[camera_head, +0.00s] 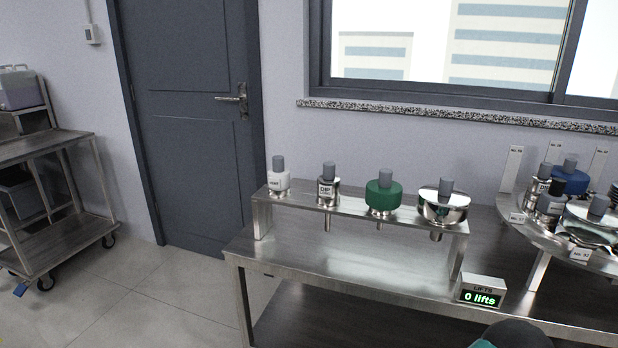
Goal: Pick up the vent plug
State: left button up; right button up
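Several plugs with grey cylindrical knobs stand in a row on a raised metal rack on the bench. The leftmost is a white plug (279,183) with a small dark label too small to read surely; it may be the vent plug. To its right is a silver and black plug (327,190) labelled DIP. Then come a green plug (383,197) and a wide chrome plug (442,207). Stems show below the rack under some of them.
A metal bench (345,268) carries the rack (340,208). A display (481,293) reads 0 lifts at the front right. A curved stand (540,228) with more plugs is at the right. A cart (60,240) stands left. The bench top before the rack is clear.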

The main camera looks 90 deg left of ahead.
aim_at(278, 176)
jog(key=u, duration=0.15)
jog(key=k, duration=0.95)
jog(key=u, duration=1.55)
jog(key=i, duration=1.05)
jog(key=z, duration=0.05)
jog(key=k, duration=0.85)
jog(key=u, duration=0.2)
jog(key=i, duration=0.7)
jog(key=z, duration=0.05)
